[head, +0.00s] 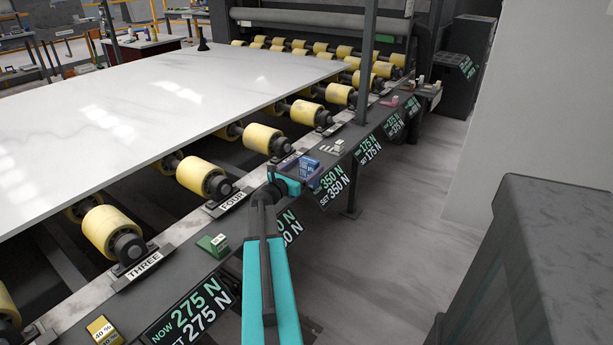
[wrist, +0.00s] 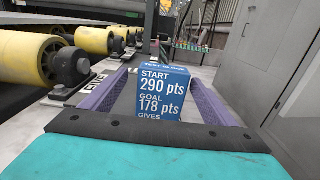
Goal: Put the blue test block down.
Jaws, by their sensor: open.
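The blue test block (wrist: 162,92) stands upright between the two purple fingers of my gripper (wrist: 160,80) in the wrist view. Its face reads START 290 pts, GOAL 178 pts, GIVES; the lower part is hidden by my gripper's dark front edge. In the head view the block (head: 309,163) is small, at the end of my teal gripper (head: 303,166), over the dark ledge beside the rollers. It appears to rest on the ledge, but its base is hidden.
A dark ledge (head: 178,282) runs along the yellow rollers (head: 202,177), which carry a white slab (head: 150,95). Green (head: 213,244) and yellow (head: 103,328) blocks sit nearer on the ledge, pale blocks (head: 332,147) farther along. Tension signs (head: 190,313) hang from its edge.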

